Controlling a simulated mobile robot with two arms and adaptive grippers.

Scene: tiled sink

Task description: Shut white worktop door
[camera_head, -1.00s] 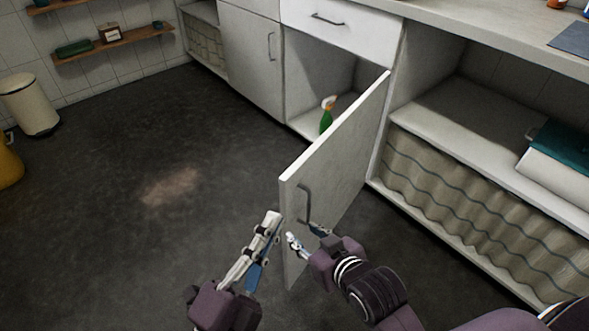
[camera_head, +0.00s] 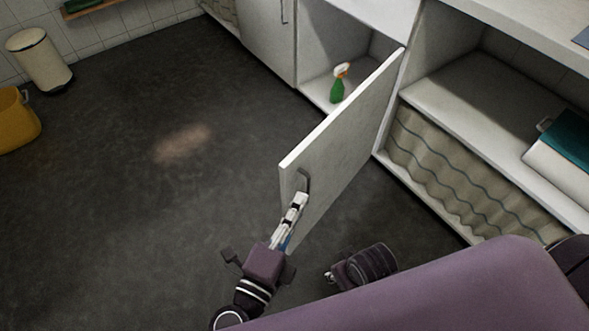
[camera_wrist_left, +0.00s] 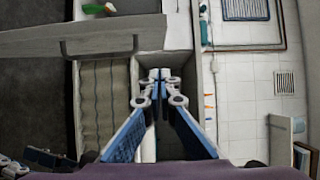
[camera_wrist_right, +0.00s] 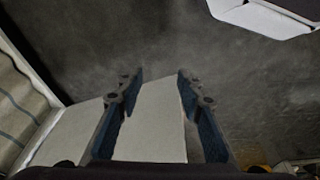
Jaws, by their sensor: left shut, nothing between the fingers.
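The white worktop door (camera_head: 345,140) stands wide open, swung out from its cupboard, in the head view. Its dark handle (camera_head: 304,182) is near the free edge. My left gripper (camera_head: 301,199) is shut and empty, close to the handle and free edge. The left wrist view shows the closed fingertips (camera_wrist_left: 160,75) and the door panel (camera_wrist_left: 90,36) at upper left; I cannot tell whether they touch. My right gripper (camera_head: 329,277) is low, right of the door, partly hidden. In the right wrist view its fingers (camera_wrist_right: 157,76) are apart, with a pale panel behind them.
A green spray bottle (camera_head: 338,84) stands inside the open cupboard. A striped curtain (camera_head: 465,180) covers the lower shelf to the right. A cream bin (camera_head: 40,62) and yellow bucket (camera_head: 17,118) stand far left. The dark floor (camera_head: 150,220) left of the door is clear.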

